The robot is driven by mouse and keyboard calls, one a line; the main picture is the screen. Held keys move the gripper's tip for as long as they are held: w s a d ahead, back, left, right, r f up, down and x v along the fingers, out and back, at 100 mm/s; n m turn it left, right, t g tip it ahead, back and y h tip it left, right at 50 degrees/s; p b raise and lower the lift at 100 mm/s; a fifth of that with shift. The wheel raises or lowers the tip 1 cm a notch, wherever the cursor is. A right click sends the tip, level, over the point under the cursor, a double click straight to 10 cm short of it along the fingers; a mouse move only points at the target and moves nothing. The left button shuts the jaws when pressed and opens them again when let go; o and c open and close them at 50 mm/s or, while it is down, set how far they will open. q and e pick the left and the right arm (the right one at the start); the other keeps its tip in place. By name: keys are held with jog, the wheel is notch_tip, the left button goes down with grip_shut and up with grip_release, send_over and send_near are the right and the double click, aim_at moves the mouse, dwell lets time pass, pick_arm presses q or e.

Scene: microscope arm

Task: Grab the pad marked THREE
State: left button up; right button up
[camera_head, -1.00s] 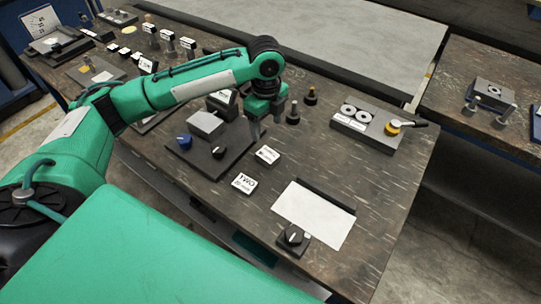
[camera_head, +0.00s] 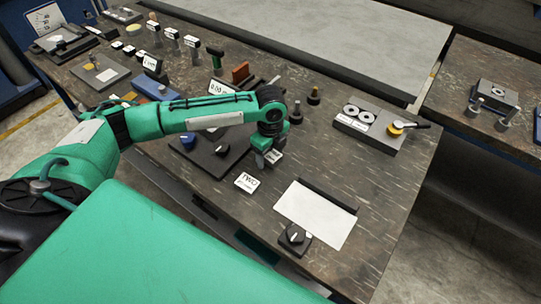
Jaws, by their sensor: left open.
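A small white-topped pad (camera_head: 275,157) lies on the dark table, and its label is too small and too covered to read. My left gripper (camera_head: 265,162) points down at this pad and partly hides it; its jaws are open. I cannot tell whether the fingers touch the pad. A white pad marked TWO (camera_head: 247,182) lies just in front of it, to the lower left. My right gripper is not in view.
A dark base plate with knobs (camera_head: 205,158) is close on the left. A white sheet (camera_head: 316,214) and a black dial (camera_head: 294,238) lie to the lower right.

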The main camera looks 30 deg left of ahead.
pick_arm(q)
jog(key=shift+r, duration=0.1)
grip_shut()
